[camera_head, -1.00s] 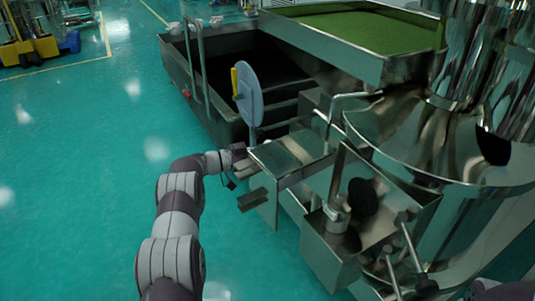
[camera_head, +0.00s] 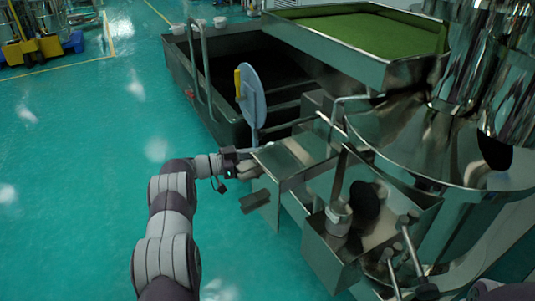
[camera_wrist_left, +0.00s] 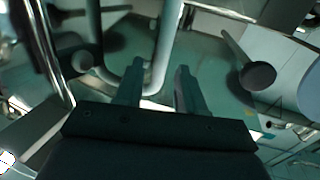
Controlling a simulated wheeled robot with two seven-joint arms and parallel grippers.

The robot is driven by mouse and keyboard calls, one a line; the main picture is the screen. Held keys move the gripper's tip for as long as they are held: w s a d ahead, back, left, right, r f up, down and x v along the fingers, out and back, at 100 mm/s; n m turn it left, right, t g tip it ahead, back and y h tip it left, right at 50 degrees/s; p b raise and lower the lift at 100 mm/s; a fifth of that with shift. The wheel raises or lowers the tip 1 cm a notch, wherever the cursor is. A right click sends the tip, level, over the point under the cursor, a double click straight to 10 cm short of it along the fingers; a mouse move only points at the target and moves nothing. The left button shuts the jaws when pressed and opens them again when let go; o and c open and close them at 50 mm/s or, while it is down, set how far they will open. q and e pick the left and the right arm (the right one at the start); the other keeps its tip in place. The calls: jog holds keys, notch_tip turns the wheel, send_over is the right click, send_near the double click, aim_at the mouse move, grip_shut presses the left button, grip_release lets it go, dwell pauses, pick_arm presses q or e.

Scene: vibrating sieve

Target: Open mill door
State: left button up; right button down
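The mill is a shiny metal machine with a flat-topped metal box (camera_head: 292,152) on its near left side; I cannot tell for certain which panel is its door. My left gripper (camera_head: 248,166) is at the left edge of this box, partly hidden by its own wrist. In the left wrist view, the left gripper (camera_wrist_left: 158,72) has its two fingers apart. A bent, U-shaped metal bar (camera_wrist_left: 165,42) shows between and beyond the fingertips; I cannot tell whether they touch it. Nothing is visibly clamped. My right gripper is not in view.
An open hopper box (camera_head: 325,255) with upright levers stands at the front right. A pale round disc (camera_head: 251,96) stands behind my gripper, beside a dark metal bin (camera_head: 187,72). A tray of green material (camera_head: 365,33) is above.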

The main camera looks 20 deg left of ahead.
pick_arm(q)
jog(key=p+v, duration=0.1)
jog(key=v, duration=0.8)
